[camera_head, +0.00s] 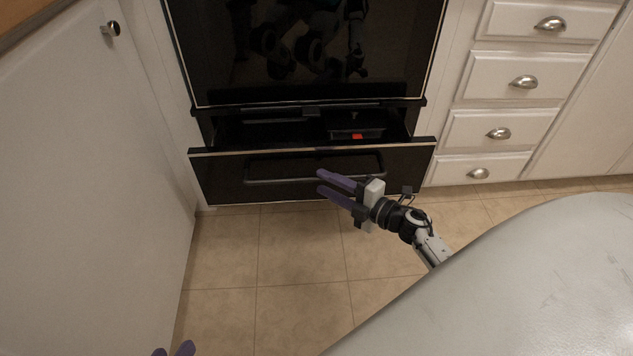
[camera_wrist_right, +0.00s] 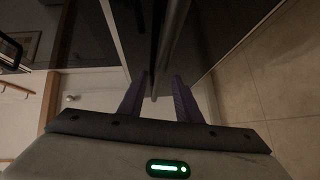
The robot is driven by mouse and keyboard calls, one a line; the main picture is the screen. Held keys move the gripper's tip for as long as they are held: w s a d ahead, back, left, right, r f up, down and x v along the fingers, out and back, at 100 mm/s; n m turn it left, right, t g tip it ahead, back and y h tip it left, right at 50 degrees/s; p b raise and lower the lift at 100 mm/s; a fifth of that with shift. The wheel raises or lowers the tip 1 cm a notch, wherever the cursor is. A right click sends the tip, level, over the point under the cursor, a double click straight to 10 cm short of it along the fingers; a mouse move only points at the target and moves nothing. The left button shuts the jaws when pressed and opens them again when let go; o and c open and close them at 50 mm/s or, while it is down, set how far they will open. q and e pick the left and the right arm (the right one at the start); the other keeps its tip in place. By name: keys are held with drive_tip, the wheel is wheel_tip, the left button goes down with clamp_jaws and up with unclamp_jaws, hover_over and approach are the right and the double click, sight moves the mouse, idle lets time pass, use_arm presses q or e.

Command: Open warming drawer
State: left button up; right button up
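The black warming drawer (camera_head: 225,180) below the oven stands partly pulled out, its inside visible from above. Its dark bar handle (camera_head: 285,180) runs across the front panel. My right gripper (camera_head: 320,182) is at the drawer front, over the middle of the handle, with its two purple fingers apart. In the right wrist view a dark bar, seemingly the handle (camera_wrist_right: 172,45), extends up from between the open fingers (camera_wrist_right: 160,76); I cannot tell whether they touch it. My left gripper (camera_head: 173,349) shows only its fingertips at the bottom edge, apart and empty.
The dark oven door (camera_head: 300,60) above is shut. A small red spot (camera_head: 357,136) shows inside the drawer. White drawers (camera_head: 520,80) stand at right, a white cabinet door (camera_head: 90,180) at left. The tiled floor (camera_head: 260,260) before the drawer is clear.

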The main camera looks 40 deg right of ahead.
sight(316, 179)
drive_tip(key=x, duration=0.2)
drive_tip(key=shift+w+f+b, duration=0.1)
drive_tip(key=shift+w+b, duration=0.25)
drive_tip(key=shift+w, duration=0.05)
use_arm(q)
drive_tip(key=shift+d+r+h, duration=0.3)
drive_tip(key=shift+d+r, duration=0.1)
drive_tip(key=shift+r, duration=0.45)
use_arm(e)
drive_tip(key=shift+w+a, duration=0.25)
drive_tip(key=shift+w, duration=0.3)
use_arm(q)
drive_tip(key=shift+f, duration=0.1)
use_arm(e)
clamp_jaws()
